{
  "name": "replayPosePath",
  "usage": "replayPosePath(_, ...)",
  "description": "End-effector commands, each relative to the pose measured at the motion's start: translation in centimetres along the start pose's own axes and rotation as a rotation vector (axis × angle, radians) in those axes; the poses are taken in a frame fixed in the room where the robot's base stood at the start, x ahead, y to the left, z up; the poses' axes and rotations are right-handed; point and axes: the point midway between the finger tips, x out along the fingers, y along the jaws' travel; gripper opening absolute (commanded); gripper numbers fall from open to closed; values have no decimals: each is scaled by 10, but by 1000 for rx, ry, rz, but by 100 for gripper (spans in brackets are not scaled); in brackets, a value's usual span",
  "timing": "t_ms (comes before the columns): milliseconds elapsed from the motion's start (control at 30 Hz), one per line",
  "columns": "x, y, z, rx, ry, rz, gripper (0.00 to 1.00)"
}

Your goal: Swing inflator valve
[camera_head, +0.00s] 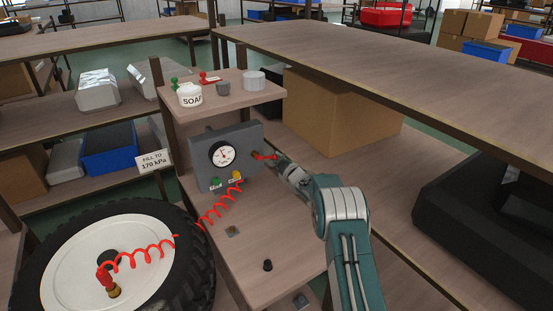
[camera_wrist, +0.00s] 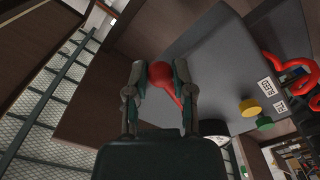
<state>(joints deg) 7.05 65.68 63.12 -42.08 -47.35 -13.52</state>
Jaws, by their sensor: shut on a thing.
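The grey inflator box (camera_head: 246,138) stands on the cart shelf, with a round white gauge (camera_head: 222,153) on its front. The red valve lever (camera_head: 262,157) is at the box's right side. My gripper (camera_head: 277,159) reaches it from the right. In the wrist view, my gripper (camera_wrist: 159,76) has its two fingers shut on the red valve lever (camera_wrist: 161,74), one on each side of its rounded part. The lever's thin end slants down to the right. The gauge's needle is too small to read surely.
A green button (camera_head: 215,183) and yellow button (camera_head: 236,175) sit low on the box. A red coiled hose (camera_head: 215,207) runs to the tyre (camera_head: 200,245) at lower left. A sign (camera_head: 153,160) reads "FILL TO 170 kPa". A soap tub (camera_head: 190,96) stands on the shelf above.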

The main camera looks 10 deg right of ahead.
Motion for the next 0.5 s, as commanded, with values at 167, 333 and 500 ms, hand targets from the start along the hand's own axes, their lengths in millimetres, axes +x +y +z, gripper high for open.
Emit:
replayPosePath(167, 1, -6, 1, 0, 2, -4, 5)
replayPosePath(333, 1, -17, 4, 0, 1, -5, 6)
replayPosePath(500, 1, -22, 6, 0, 2, -3, 5)
